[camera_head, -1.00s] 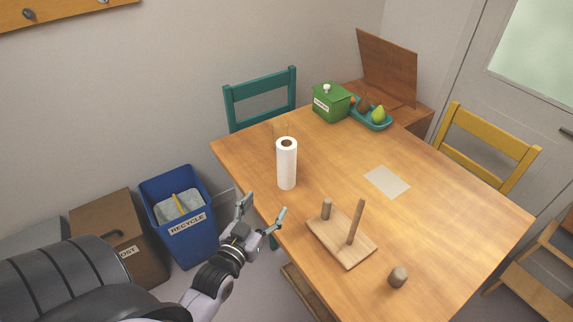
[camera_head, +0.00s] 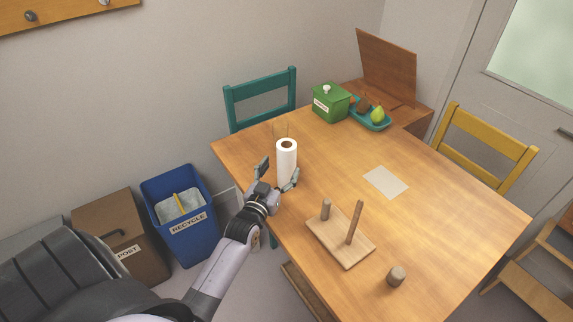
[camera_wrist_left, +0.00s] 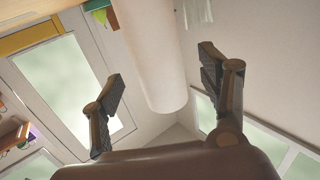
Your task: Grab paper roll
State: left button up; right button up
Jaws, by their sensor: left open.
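The white paper roll (camera_head: 287,160) stands upright on the wooden table near its left edge. My left gripper (camera_head: 279,174) is open at the roll, with one finger on each side of it in the head view. In the left wrist view the roll (camera_wrist_left: 152,55) shows between the two spread fingers of the gripper (camera_wrist_left: 165,90), with space visible on both sides. The fingers do not look closed on it. The gripper hides the lower part of the roll in the head view. My right gripper is not in view.
A green box (camera_head: 331,103) and a teal fruit tray (camera_head: 371,122) are at the back. A blue recycle bin (camera_head: 188,232) stands left.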

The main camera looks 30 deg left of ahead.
aim_at(282, 166)
pick_arm(q)
jog(key=x, duration=0.4)
jog(key=shift+w+r, duration=0.2)
jog(key=shift+w, duration=0.15)
jog(key=shift+s, duration=0.1)
jog(key=c, duration=1.2)
jog(key=shift+c, duration=0.5)
jog(key=shift+r, duration=0.15)
